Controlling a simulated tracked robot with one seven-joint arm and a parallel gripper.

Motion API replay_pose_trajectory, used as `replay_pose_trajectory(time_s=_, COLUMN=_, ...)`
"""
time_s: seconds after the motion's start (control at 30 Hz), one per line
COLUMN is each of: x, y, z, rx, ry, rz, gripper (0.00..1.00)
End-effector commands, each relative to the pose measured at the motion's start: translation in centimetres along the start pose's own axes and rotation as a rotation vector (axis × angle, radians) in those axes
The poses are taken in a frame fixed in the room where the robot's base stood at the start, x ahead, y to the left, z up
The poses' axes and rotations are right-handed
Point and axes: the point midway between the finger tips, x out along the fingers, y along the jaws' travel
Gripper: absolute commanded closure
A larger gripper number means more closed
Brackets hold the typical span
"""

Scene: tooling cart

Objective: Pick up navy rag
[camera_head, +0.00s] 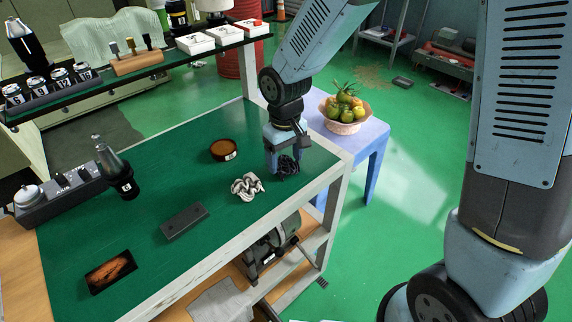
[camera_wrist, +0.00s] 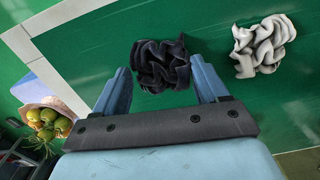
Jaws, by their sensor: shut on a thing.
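The navy rag (camera_head: 288,166) is a dark crumpled bundle at the right end of the green cart top in the head view. In the wrist view the rag (camera_wrist: 162,66) sits between the tips of my two fingers. My gripper (camera_head: 284,165) points down over it and is shut on it. The wrist view shows the gripper (camera_wrist: 162,88) with a finger on each side of the rag. I cannot tell whether the rag is lifted clear of the cart top.
A white crumpled rag (camera_head: 247,187) lies just left of my gripper. A round brown dish (camera_head: 224,150), a grey block (camera_head: 184,221) and a dark picture tile (camera_head: 110,271) lie further left. A fruit basket (camera_head: 345,113) stands on a blue stool (camera_head: 370,140) beyond the cart's right edge.

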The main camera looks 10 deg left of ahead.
Motion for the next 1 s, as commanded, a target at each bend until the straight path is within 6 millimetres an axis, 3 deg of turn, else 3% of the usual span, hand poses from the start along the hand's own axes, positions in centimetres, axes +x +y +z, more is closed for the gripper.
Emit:
replay_pose_trajectory(time_s=0.1, x=0.0, y=0.0, z=0.0, rx=0.000, ry=0.000, rz=0.000, gripper=0.57)
replay_pose_trajectory(time_s=0.47, x=-0.8, y=0.1, z=-0.1, rx=0.001, ry=0.003, rz=0.000, gripper=0.57)
replay_pose_trajectory(time_s=0.63, x=-3.2, y=0.1, z=0.0, rx=0.002, ry=0.004, rz=0.001, gripper=0.57)
replay_pose_trajectory(time_s=1.0, x=-8.7, y=-0.2, z=4.6, rx=0.003, ry=0.005, rz=0.002, gripper=0.57)
